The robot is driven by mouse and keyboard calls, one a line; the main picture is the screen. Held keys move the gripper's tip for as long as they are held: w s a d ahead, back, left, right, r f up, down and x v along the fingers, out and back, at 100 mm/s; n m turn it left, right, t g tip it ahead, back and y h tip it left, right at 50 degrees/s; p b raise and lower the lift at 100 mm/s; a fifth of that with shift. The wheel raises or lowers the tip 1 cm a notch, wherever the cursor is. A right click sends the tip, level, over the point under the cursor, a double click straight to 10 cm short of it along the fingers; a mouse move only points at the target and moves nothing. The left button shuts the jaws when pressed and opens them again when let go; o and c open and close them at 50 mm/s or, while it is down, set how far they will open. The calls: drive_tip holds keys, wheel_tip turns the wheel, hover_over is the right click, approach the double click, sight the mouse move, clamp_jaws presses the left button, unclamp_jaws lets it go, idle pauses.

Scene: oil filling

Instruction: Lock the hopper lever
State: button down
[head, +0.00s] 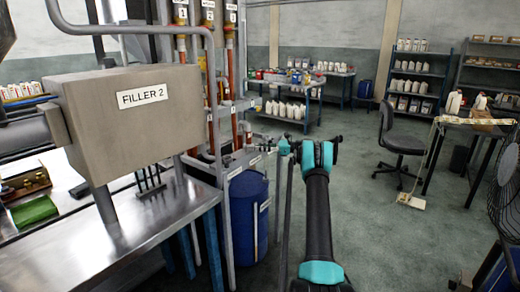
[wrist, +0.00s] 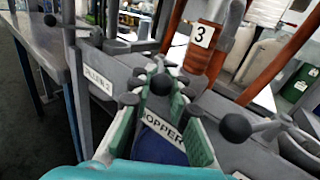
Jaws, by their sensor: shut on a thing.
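My gripper (wrist: 158,95) has its green-padded fingers closed around a lever with a black ball knob (wrist: 161,84), which I take to be the hopper lever. A white label (wrist: 162,128) reading "HOPPER", its first letter partly hidden, shows between the fingers. Much of the lever is hidden by the fingers, so its exact angle is unclear. In the head view my gripper (head: 284,147) is at the grey pipe rack's right side, above and to the right of the blue drum (head: 248,215); the lever is too small to make out there.
Another black-knobbed lever (wrist: 236,127) is close to the right of my gripper, and a further knob (wrist: 50,20) is at upper left. Orange pipes, one labelled 3 (wrist: 202,35), rise behind. The Filler 2 box (head: 135,115) stands left; open floor lies to the right.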

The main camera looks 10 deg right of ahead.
drive_tip(key=c, duration=1.4)
unclamp_jaws()
drive_tip(key=shift+w, duration=0.1)
drive_tip(key=v, duration=1.2)
drive_tip(key=shift+d, duration=0.1)
